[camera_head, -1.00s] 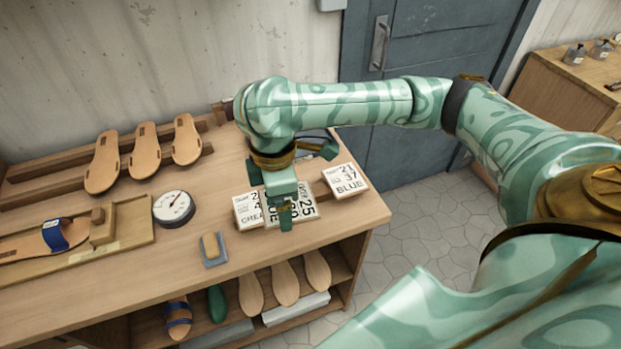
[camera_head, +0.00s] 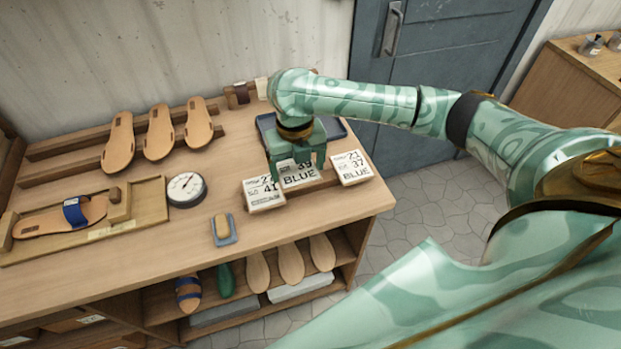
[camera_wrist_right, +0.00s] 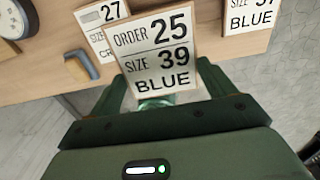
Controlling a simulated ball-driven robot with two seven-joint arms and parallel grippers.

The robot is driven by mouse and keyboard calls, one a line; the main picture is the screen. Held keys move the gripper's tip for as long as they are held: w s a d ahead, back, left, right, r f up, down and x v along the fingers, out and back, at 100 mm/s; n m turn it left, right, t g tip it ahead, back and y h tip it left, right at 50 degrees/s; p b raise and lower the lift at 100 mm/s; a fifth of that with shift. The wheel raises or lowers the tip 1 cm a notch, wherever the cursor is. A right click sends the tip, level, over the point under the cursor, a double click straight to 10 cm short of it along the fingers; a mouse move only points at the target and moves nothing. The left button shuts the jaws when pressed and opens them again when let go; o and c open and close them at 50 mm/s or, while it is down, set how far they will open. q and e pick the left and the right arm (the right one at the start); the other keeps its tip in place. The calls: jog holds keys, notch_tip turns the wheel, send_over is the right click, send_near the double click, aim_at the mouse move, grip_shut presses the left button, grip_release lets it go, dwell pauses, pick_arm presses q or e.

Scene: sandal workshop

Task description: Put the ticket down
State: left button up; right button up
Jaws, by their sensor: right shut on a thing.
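My right gripper (camera_head: 298,168) is shut on a white ticket (camera_head: 299,177), which reads order 25, size 39, BLUE in the right wrist view (camera_wrist_right: 155,50). The held ticket is between two other tickets over a wooden strip (camera_head: 319,184); I cannot tell whether it touches the strip. The left ticket (camera_head: 263,193) shows 27 and 41, its last line partly hidden in the wrist view (camera_wrist_right: 96,38). The right ticket (camera_head: 351,168) reads 21, 37, BLUE and also shows in the wrist view (camera_wrist_right: 251,17). My left gripper is out of view.
A dark tray (camera_head: 335,128) lies behind the gripper. A round dial (camera_head: 186,189), a small block on a blue-grey base (camera_head: 223,230) and a sandal in a wooden jig (camera_head: 75,215) are on the bench (camera_head: 150,245). Soles (camera_head: 159,133) lie on rails behind. Bare bench separates these.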

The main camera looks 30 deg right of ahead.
aim_at(309, 169)
jog(key=d+f, duration=0.1)
jog(key=w+d+f+b, duration=0.1)
jog(key=f, duration=0.1)
jog(key=d+f+b, duration=0.1)
jog(key=d+f, duration=0.1)
jog(key=shift+w+f, duration=0.25)
jog(key=shift+w, duration=0.1)
jog(key=f, duration=0.1)
jog(key=f+b, duration=0.1)
jog(key=f, duration=0.1)
jog(key=shift+d+f, duration=0.3)
jog(key=shift+d, duration=0.05)
jog(key=shift+w, duration=0.1)
jog(key=o, duration=0.9)
jog(key=shift+f, duration=0.1)
notch_tip(309, 169, up, 12)
jog(key=p, duration=0.3)
jog(key=shift+r+p, duration=0.2)
jog(key=shift+p, duration=0.2)
jog(key=shift+a, duration=0.1)
